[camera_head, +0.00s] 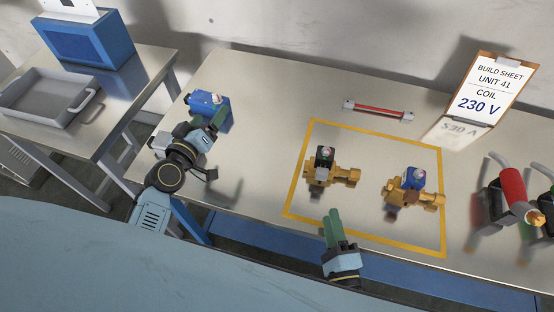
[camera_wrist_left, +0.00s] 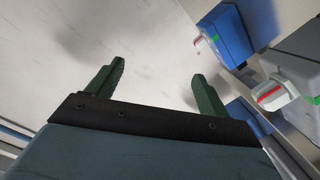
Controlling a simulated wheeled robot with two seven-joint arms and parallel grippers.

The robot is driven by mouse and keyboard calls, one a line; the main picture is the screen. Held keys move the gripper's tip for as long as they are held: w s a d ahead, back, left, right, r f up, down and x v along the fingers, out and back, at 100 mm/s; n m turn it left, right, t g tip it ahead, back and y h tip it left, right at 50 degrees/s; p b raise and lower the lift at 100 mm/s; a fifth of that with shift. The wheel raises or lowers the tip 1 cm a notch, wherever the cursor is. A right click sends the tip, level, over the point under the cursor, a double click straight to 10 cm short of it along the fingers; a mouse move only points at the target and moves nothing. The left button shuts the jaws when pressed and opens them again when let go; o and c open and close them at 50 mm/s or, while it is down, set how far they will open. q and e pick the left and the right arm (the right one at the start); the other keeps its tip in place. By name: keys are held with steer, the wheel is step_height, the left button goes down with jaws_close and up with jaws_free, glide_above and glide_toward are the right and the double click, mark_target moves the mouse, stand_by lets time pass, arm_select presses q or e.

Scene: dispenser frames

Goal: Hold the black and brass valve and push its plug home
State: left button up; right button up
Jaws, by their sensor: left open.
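The black and brass valve (camera_head: 319,175) lies inside the yellow outline on the table, its black coil upright on a brass body. Its plug (camera_head: 326,152), small and grey with a coloured mark, sits at the top of the coil; how far it is seated is too small to tell. My left gripper (camera_head: 219,119) is open and empty, over the left part of the table, apart from the valve. Its spread green fingers show in the left wrist view (camera_wrist_left: 153,85). My right gripper (camera_head: 332,217) is below the valve in the picture, apart from it; its fingers look close together, with nothing visible between them.
A blue and brass valve (camera_head: 409,195) stands right of the black one within the outline (camera_head: 364,131). A blue block (camera_head: 205,101) is beside my left gripper. A red tool (camera_head: 513,187) stands at the right, a build sheet (camera_head: 495,85) behind. The table's middle left is clear.

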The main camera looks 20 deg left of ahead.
arm_select(q)
steer(key=d+m+g+h, duration=0.2)
steer(key=d+m+h, duration=0.35)
steer(key=d, duration=0.55)
steer(key=m+g+h, duration=0.3)
steer(key=m+g, duration=0.1)
steer(key=m, duration=0.5)
glide_toward(323, 153)
steer(key=x, duration=1.3)
steer(key=c, duration=1.4)
